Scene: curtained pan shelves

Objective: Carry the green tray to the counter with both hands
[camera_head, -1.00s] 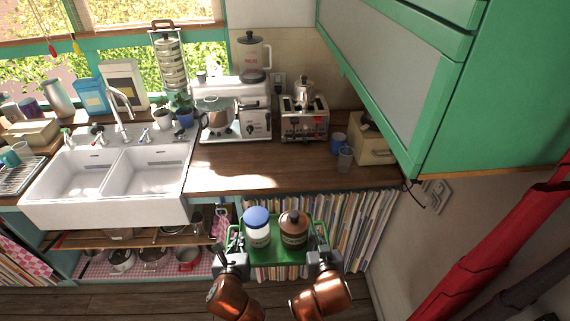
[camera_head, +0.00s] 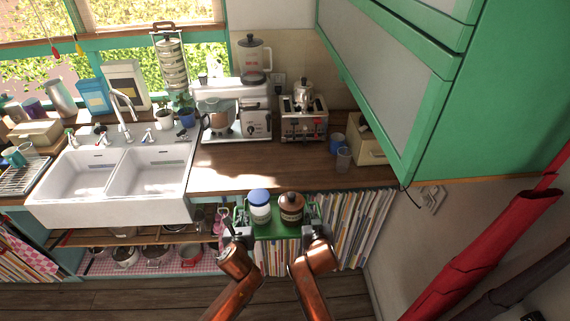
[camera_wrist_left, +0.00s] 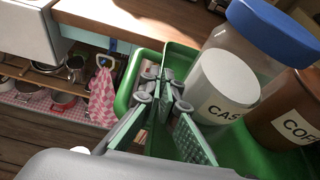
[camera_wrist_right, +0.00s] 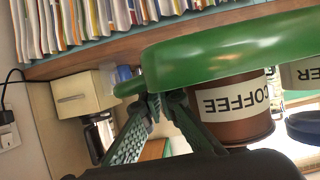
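The green tray (camera_head: 278,231) is held up in front of the counter (camera_head: 240,177), near its front edge. It carries a blue-lidded white jar (camera_head: 260,208) and a brown coffee jar (camera_head: 291,209), both upright. My left gripper (camera_head: 239,229) is at the tray's left end. In the left wrist view its fingers (camera_wrist_left: 160,92) close over the tray's end wall (camera_wrist_left: 126,88). My right gripper (camera_head: 317,231) is at the right end. In the right wrist view its fingers (camera_wrist_right: 155,100) meet at the tray's end, below the green rim (camera_wrist_right: 230,50), with the contact partly hidden.
Free counter lies between the sink (camera_head: 145,177) and the cups (camera_head: 343,157). A green wall cabinet (camera_head: 430,110) overhangs on the right. Books (camera_head: 350,222) fill the shelf below.

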